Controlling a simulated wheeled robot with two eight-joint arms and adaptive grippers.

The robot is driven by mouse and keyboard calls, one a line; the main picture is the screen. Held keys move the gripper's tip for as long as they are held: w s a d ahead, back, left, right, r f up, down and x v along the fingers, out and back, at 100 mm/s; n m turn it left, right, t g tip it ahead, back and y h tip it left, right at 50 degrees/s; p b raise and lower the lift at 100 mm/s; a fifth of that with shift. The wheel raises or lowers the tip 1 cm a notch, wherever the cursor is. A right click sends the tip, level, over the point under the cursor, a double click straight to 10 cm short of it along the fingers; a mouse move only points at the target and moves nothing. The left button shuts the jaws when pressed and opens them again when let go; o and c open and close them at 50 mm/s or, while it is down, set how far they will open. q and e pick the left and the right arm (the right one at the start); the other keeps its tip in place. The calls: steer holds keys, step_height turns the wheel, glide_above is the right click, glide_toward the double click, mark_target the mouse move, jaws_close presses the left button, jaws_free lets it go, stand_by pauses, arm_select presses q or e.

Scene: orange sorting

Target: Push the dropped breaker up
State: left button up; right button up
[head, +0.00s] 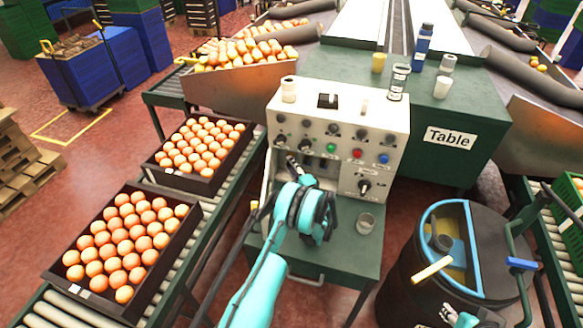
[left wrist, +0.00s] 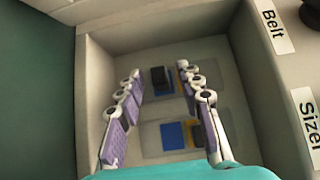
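My left gripper (head: 300,168) is at the left side of the cream control panel (head: 335,112). In the left wrist view, my left gripper (left wrist: 158,72) is open, its purple-padded fingers reaching into a recessed box (left wrist: 100,75). The upper breaker (left wrist: 158,78) has a black lever and lies between the fingertips. The lower breaker (left wrist: 174,136) has a blue face, with a dark and yellow part at its right, beside the right finger. The levers sit differently. I cannot tell contact. Of my right arm, only small teal and white parts (head: 465,319) show at the bottom right.
The recess walls stand close around the fingers, with labelled knobs (left wrist: 308,12) to the right. The panel stands on a green table (head: 345,245) with a small cup (head: 366,223). Orange crates (head: 120,245) lie left on rollers; a black barrel (head: 400,290) stands right.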

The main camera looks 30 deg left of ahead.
arm_select(q)
steer(key=shift+c, duration=0.3)
jaws_close()
steer(key=shift+r+p, duration=0.6)
steer(key=shift+r, duration=1.3)
steer(key=shift+f, duration=0.1)
steer(key=shift+o, duration=0.3)
jaws_free()
steer(key=v, duration=1.2)
